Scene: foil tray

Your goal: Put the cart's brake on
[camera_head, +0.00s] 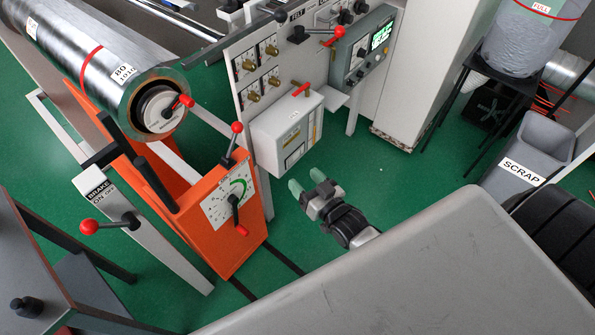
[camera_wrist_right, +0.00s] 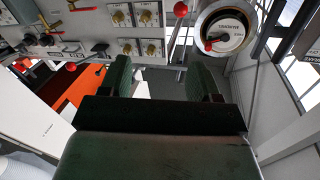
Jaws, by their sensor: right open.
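The brake lever (camera_head: 112,224) has a red ball knob and points left from its pivot on a pale sloping post at the left of the head view. Above it is the label "BRAKE ON OFF" (camera_head: 100,193). The post belongs to the pale cart frame (camera_head: 57,128) under a big foil roll (camera_head: 82,57). My right gripper (camera_head: 307,181) is open and empty over the green floor, well to the right of the lever, beyond the orange panel. Its two green fingers stand apart in the wrist view (camera_wrist_right: 162,76). The lever is not clearly seen there. My left gripper is not in view.
An orange machine stand (camera_head: 205,230) with a dial and red-tipped levers stands between my right gripper and the brake lever. A control cabinet (camera_head: 290,132) is behind the gripper. A dark table (camera_head: 30,265) is at the lower left. A grey scrap bin (camera_head: 530,150) is at the right.

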